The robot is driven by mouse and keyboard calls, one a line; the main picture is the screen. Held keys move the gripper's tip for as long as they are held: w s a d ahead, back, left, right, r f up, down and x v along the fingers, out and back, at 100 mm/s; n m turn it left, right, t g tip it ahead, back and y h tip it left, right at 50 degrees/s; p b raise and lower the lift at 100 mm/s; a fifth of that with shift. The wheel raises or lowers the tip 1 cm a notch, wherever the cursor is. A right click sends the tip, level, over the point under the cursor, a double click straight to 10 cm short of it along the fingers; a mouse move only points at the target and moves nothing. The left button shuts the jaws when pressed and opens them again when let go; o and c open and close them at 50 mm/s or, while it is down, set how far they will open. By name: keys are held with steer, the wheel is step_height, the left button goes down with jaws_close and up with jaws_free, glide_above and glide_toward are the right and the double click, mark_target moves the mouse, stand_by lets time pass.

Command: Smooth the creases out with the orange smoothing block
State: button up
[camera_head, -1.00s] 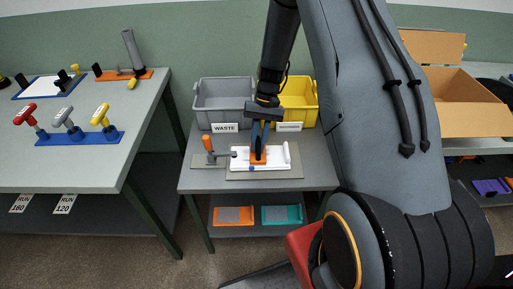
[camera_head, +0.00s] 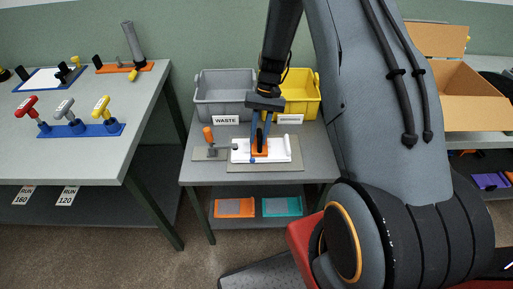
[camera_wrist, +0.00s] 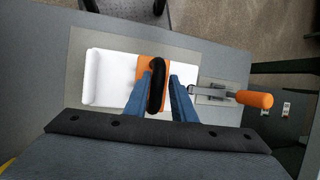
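The orange smoothing block (camera_head: 260,151) rests on the white fabric (camera_head: 278,155). In the wrist view the block (camera_wrist: 143,71) has a black loop handle (camera_wrist: 156,86). My gripper (camera_head: 261,134) is right above the block, its two blue fingers (camera_wrist: 162,78) on either side of the handle. The fingers are apart, with a gap on the handle's right side in the wrist view. The fabric (camera_wrist: 115,75) lies flat on a grey board (camera_wrist: 88,40), with a raised white roll at one end. Creases are too small to tell.
A toggle clamp with an orange handle (camera_head: 208,134) stands at the fabric's left end. A grey WASTE bin (camera_head: 222,98) and a yellow bin (camera_head: 303,103) stand behind. Orange and teal items lie on the lower shelf. A table with T-handled tools stands at left, an open cardboard box at right.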

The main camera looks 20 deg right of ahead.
jaws_close()
steer(key=shift+w+a, duration=0.3)
steer(key=shift+a, duration=0.55)
steer(key=shift+w+a, duration=0.25)
steer(key=shift+a, duration=0.55)
steer(key=shift+d, duration=0.15)
steer(key=shift+s+d+f, duration=0.1)
steer(key=shift+s+d, duration=0.15)
steer(key=shift+d, duration=0.5)
steer(key=shift+s+d, duration=0.3)
steer(key=shift+d, duration=0.45)
steer(key=shift+s+d+f, duration=0.1)
steer(key=shift+s+d, duration=0.15)
steer(key=shift+d, duration=0.5)
steer(key=shift+a, duration=0.15)
